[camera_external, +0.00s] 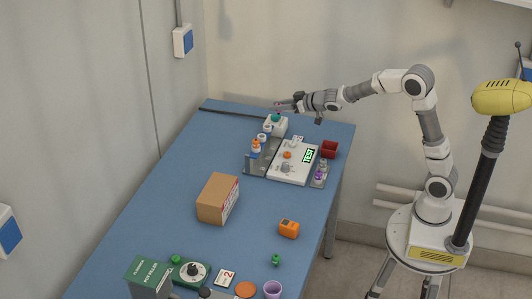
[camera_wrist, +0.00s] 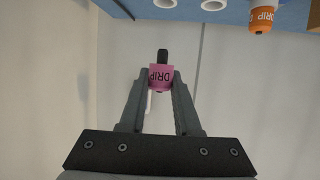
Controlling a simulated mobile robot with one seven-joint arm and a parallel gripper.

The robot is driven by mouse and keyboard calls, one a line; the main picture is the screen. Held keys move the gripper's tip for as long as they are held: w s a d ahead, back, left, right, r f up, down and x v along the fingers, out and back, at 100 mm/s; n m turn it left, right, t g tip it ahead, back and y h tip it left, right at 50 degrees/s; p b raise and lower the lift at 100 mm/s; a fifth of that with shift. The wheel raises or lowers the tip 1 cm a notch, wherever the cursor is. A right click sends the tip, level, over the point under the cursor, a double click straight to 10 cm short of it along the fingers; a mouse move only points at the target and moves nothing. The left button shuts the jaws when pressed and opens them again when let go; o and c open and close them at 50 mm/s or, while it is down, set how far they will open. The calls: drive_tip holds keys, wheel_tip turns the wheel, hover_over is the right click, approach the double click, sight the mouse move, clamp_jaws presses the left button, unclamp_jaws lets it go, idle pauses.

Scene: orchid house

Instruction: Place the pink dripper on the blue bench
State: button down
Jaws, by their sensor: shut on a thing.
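The pink dripper (camera_wrist: 160,78), marked DRIP and with a dark tip, is between the fingers of my gripper (camera_wrist: 160,88) in the wrist view. The gripper is shut on it. In the external view my gripper (camera_external: 283,106) is above the far end of the blue bench (camera_external: 172,185), over a white block (camera_external: 276,126) with a green part. The dripper is only a small pinkish spot there. A strip of the bench (camera_wrist: 115,8) shows at the top of the wrist view, apart from the dripper.
An orange dripper (camera_external: 256,145) stands in a grey rack beside a white device (camera_external: 292,162) reading TEST. A red cup (camera_external: 329,149) is right of it. A cardboard box (camera_external: 217,198) stands mid-bench, with an orange gadget (camera_external: 289,228) nearer. The bench's left-middle part is clear.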

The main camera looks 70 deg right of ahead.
drive_tip(key=s+d+r+p, duration=0.2)
drive_tip(key=s+d+r, duration=0.1)
drive_tip(key=w+a+f+n+y, duration=0.2)
drive_tip(key=a, duration=1.1)
drive_tip(key=w+a+f+n+y, duration=0.1)
drive_tip(key=w+a+f+y, duration=0.15)
drive_tip(key=a, duration=1.05)
drive_tip(key=shift+n+y, duration=0.45)
drive_tip(key=shift+n, duration=0.35)
drive_tip(key=s+a+f, duration=0.1)
drive_tip(key=a+f, duration=0.2)
drive_tip(key=a, duration=0.6)
drive_tip(key=s+a+f, duration=0.2)
drive_tip(key=a+f, duration=0.2)
drive_tip(key=a, duration=0.5)
drive_tip(key=s+a+f, duration=0.2)
drive_tip(key=a+f, duration=0.2)
drive_tip(key=a, duration=0.6)
drive_tip(key=shift+s+f, duration=0.2)
drive_tip(key=shift+f, duration=0.05)
drive_tip(key=shift+a+f, duration=0.35)
drive_tip(key=shift+a, duration=0.05)
drive_tip(key=shift+f+b, duration=0.45)
drive_tip(key=shift+f, duration=1.4)
